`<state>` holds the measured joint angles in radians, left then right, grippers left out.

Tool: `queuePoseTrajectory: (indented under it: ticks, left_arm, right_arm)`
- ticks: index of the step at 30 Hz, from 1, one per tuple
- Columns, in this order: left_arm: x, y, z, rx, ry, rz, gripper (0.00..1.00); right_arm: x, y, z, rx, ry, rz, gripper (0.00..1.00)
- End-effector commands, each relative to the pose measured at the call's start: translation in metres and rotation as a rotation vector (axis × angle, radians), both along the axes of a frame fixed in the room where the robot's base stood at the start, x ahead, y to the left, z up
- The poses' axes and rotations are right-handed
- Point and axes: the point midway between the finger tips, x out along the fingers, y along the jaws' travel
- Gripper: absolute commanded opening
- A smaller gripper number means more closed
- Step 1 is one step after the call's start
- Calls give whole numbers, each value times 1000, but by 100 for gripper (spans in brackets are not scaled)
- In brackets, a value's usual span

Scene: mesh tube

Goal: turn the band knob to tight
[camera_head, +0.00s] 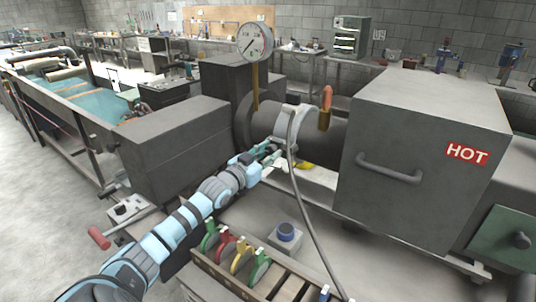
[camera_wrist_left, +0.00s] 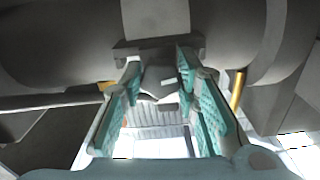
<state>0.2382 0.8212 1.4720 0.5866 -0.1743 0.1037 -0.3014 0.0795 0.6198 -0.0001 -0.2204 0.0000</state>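The grey barrel (camera_head: 268,122) runs across the middle of the head view, with a lighter metal band (camera_head: 284,121) around it. My left gripper (camera_head: 274,152) reaches the barrel's near side, by the band. In the left wrist view, a dark grey knob-like piece (camera_wrist_left: 159,78) sits under a bracket (camera_wrist_left: 158,47) on the barrel. The teal fingers of my left gripper (camera_wrist_left: 162,108) stand apart on either side of it, with gaps showing; contact cannot be told. In the head view the knob is hidden behind the gripper. My right gripper is not in view.
A dial gauge (camera_head: 255,42) stands above the barrel. A large grey box with a HOT label (camera_head: 467,154) is at the right. A grey hose (camera_head: 308,215) hangs in front of the barrel, close to my left gripper. Coloured discs (camera_head: 241,256) and a blue button (camera_head: 286,231) are below.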

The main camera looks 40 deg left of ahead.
Motion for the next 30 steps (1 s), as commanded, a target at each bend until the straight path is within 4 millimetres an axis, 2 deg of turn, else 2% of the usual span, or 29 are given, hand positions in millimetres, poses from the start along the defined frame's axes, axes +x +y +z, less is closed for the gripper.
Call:
queuePoseTrajectory:
  ticks: [1,3,5,9,15,16,19,20,30]
  left_arm:
    - [0,0,0,1,0,0,9]
    - [0,0,0,1,0,0,1]
    - [0,0,-1,16,2,0,1]
    - [0,1,-3,156,15,0,1]
    - [0,1,0,165,18,0,1]
    - [0,1,0,165,19,0,30]
    - [0,0,0,164,19,0,46]
    - [0,0,0,164,19,0,49]
    - [0,0,5,164,17,-1,49]
  right_arm:
    - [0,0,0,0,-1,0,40]
    - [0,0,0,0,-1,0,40]
    - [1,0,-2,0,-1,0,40]
    - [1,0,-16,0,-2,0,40]
    - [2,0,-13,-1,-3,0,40]
    - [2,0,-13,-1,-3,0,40]
    - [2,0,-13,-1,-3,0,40]
    - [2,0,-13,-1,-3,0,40]
    - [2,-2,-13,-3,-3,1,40]
